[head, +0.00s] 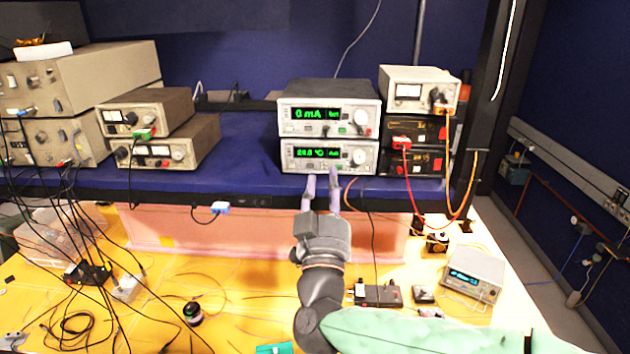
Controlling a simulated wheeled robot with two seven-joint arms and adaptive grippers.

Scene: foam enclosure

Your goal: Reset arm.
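My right gripper (321,192) is in the middle of the head view, at the end of my dark grey arm with a green sleeve. Its two pale purple fingers point away from me and stand apart, with nothing between them. The fingertips appear just below the front of the lower instrument (302,157), which has a green display. Whether they touch it I cannot tell. A second instrument (345,120), reading 0 mA, is stacked on top. My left gripper is not in view.
A blue shelf (247,165) carries beige instruments (75,78) at left and a small white meter (413,90) on black boxes. Black cables hang at left. The yellow worktop (235,290) below holds cables, small boxes and a grey meter (473,270). A dark post (484,100) stands right.

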